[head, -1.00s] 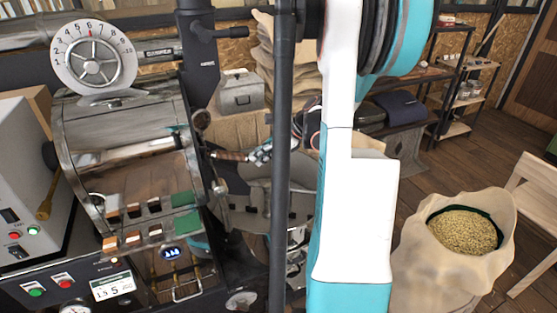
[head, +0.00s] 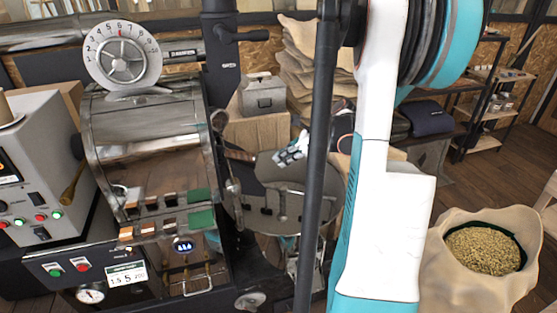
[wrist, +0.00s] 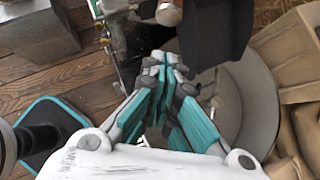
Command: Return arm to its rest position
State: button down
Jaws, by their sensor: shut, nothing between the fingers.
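My gripper (head: 279,160) is shut and empty in the head view. It hangs over the round cooling tray (head: 262,200), just right of the roaster's wooden handle (head: 239,155), with a small gap between them. In the wrist view my gripper's fingertips (wrist: 166,62) are together with nothing held. The round tray (wrist: 262,105) lies below and to the right of the fingers there. My white and teal arm runs down the head view and hides part of the tray and the ground behind it.
The roaster drum (head: 150,150) with its dial (head: 122,57) stands at left, beside a grey control box (head: 38,165). A metal tin (head: 262,95) and stacked sacks (head: 312,60) are behind. An open bean sack (head: 470,285) stands at right. Wooden floor shows near the shelves.

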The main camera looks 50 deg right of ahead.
jog(key=p+v, duration=0.1)
jog(key=v, duration=0.7)
jog(key=shift+r+p, duration=0.3)
jog(key=shift+p, duration=0.05)
